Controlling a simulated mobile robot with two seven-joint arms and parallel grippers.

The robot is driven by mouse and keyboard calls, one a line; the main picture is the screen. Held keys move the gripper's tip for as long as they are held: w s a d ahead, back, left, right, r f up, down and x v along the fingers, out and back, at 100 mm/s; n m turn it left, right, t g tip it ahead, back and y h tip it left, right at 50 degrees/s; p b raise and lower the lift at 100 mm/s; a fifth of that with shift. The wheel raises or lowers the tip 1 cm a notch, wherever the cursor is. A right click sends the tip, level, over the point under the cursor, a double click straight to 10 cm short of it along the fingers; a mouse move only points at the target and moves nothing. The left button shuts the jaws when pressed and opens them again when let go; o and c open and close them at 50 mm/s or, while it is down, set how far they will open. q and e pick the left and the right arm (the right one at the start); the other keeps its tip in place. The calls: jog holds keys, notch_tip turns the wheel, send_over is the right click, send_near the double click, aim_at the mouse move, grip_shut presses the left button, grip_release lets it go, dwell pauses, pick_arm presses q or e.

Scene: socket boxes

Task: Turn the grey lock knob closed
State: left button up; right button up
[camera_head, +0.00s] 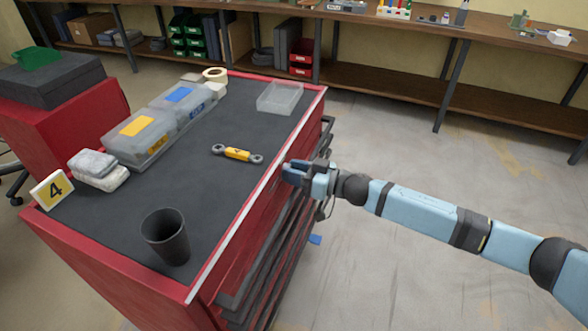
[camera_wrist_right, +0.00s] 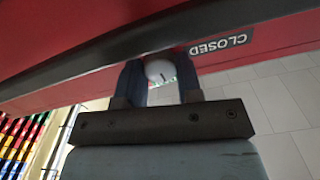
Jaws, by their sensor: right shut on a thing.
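The grey lock knob (camera_wrist_right: 160,71) is on the red face of the cabinet, in the right wrist view. The word CLOSED (camera_wrist_right: 218,46) is printed on the red face to its right. My right gripper (camera_wrist_right: 160,84) is shut on the knob, with one dark finger on each side of it. In the head view my right gripper (camera_head: 292,174) is at the right side of the red cabinet (camera_head: 262,222), just below its top edge; the knob is hidden there. My left gripper is not in view.
On the dark cabinet top (camera_head: 205,190) are a yellow wrench-like tool (camera_head: 237,154), a black cup (camera_head: 166,238), lidded clear boxes (camera_head: 141,137), a clear tray (camera_head: 280,97) and a number 4 sign (camera_head: 52,189). Free floor (camera_head: 400,180) lies to the right of the cabinet.

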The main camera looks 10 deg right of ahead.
pick_arm(q)
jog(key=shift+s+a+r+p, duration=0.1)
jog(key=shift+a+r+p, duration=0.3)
jog(key=shift+p, duration=1.3)
pick_arm(e)
jog(key=shift+n, duration=8.3)
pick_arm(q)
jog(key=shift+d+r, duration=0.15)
pick_arm(e)
jog(key=o, duration=0.9)
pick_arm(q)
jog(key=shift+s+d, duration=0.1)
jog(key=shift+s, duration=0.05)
pick_arm(e)
jog(key=shift+o, duration=0.2)
jog(key=shift+s+d+f, duration=0.15)
